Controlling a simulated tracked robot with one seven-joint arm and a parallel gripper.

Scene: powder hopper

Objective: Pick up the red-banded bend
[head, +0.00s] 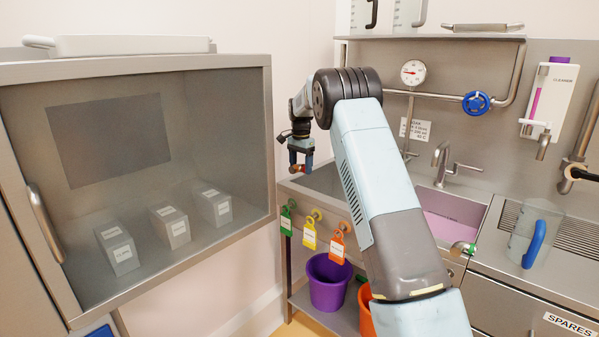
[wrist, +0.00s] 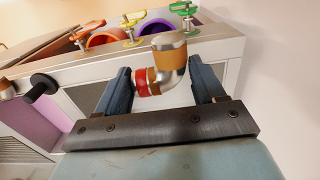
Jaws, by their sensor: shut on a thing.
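The red-banded bend (wrist: 168,62) is a curved metal elbow with tan ends and a red band. In the wrist view it sits between the two dark fingers of my gripper (wrist: 163,83). The red band is towards the left finger and the curve turns away towards the far end. My gripper is shut on it. In the head view my gripper (head: 301,163) hangs at the left end of the sink counter, with a small bit of red showing between its fingers. Most of the bend is hidden there.
A green-banded bend (head: 464,247) lies at the counter's front edge, right of my arm. A clear jug (head: 535,235) stands further right. Green, yellow and orange tags hang along the counter edge above a purple bucket (head: 327,283). A glass-fronted cabinet (head: 140,170) with grey blocks is left.

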